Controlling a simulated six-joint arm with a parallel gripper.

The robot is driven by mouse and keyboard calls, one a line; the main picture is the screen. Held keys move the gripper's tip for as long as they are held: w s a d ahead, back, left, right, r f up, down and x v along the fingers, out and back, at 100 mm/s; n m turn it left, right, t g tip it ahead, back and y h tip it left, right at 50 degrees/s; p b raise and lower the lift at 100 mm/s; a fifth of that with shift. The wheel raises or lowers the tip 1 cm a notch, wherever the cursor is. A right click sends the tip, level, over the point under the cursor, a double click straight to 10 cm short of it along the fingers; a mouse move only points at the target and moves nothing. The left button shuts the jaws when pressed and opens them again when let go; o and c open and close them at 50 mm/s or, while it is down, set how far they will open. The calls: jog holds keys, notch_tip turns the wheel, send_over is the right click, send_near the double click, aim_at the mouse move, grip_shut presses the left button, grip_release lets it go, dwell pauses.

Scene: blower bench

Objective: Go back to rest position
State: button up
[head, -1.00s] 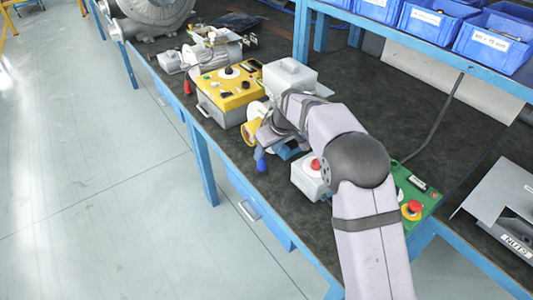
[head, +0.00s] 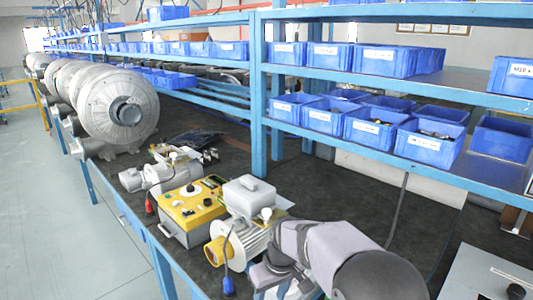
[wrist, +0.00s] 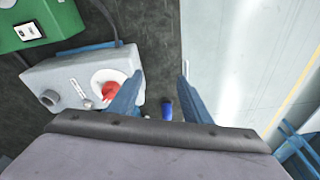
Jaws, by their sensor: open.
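My gripper (wrist: 160,72) is open in the wrist view, its two blue fingers apart with nothing between their tips. Below it are the dark bench top and, to the right, the pale floor past the bench edge. A grey control box with a red button (wrist: 108,88) is close beside the left finger. The tip of a blue plug (wrist: 167,110) shows between the fingers, farther down. In the head view my arm comes in from the bottom right, and its fingers are mostly hidden at the lower edge.
A yellow-topped control box (head: 190,208) and a motor with a yellow end (head: 240,245) stand left of my arm. A blue shelf with blue bins (head: 430,143) rises behind the bench. Large grey blowers (head: 118,108) stand at the far left. A green box (wrist: 40,22) is nearby.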

jog(key=s+d+m+p, duration=0.1)
jog(key=s+d+m, duration=0.1)
jog(key=s+d, duration=0.2)
jog(key=s+d+m+g+h+p, duration=0.1)
jog(key=s+d, duration=0.4)
jog(key=s, duration=0.6)
jog(key=s+d+m+p, duration=0.1)
jog(key=s+d+m, duration=0.1)
jog(key=s+d, duration=0.3)
jog(key=s+r, duration=0.1)
jog(key=s, duration=0.1)
jog(key=shift+s+m+g, duration=0.3)
jog(key=shift+s+m, duration=0.1)
